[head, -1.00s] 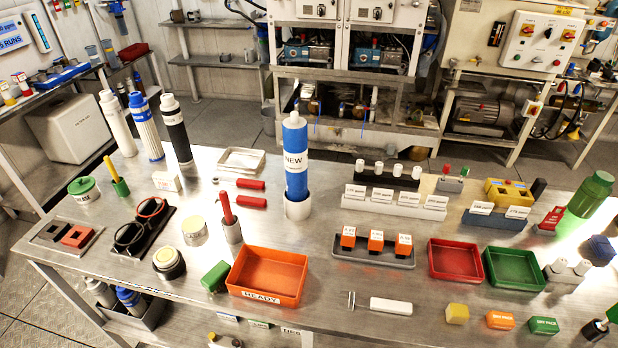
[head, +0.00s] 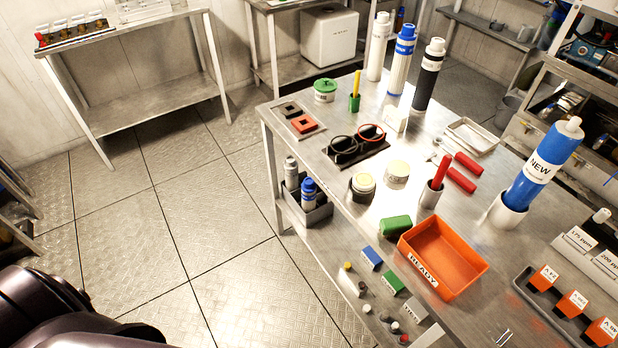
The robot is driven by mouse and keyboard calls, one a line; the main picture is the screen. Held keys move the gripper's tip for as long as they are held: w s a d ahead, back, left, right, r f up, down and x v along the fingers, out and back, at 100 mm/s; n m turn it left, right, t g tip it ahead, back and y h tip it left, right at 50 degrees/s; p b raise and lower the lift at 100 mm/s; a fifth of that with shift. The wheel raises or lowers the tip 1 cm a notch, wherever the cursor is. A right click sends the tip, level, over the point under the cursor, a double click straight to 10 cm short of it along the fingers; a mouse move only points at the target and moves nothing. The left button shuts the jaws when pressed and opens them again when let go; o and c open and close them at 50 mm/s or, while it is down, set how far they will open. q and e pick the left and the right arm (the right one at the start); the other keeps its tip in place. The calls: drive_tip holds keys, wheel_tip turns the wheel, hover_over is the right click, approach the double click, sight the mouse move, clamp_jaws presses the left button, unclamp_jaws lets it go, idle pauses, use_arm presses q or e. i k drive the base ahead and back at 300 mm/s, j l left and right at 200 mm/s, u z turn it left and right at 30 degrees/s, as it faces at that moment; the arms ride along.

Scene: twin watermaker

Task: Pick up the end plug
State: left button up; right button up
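No part in the head view is clearly marked as the end plug. Two round, cream-topped pieces stand on the steel table (head: 330,205): one with a dark body (head: 362,186) near the front edge, and a paler one (head: 397,172) behind it to the right. I cannot tell whether either is the end plug. A dark part of my own body fills the bottom left corner. Neither gripper shows, so whether they are open or shut is hidden.
An orange READY tray (head: 443,258), a green block (head: 395,225) and a black holder with rings (head: 356,146) stand on the table. A blue NEW cylinder (head: 541,164) leans in the picture at right. Open floor (head: 200,235) lies left of the table.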

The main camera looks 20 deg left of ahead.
sight(363, 183)
drive_tip(key=u, duration=0.25)
drive_tip(key=z, duration=0.45)
drive_tip(key=i+j+z, duration=0.1)
drive_tip(key=j+z, duration=0.35)
drive_tip(key=j, duration=0.15)
drive_tip(key=j+z, duration=0.45)
drive_tip(key=j, duration=0.15)
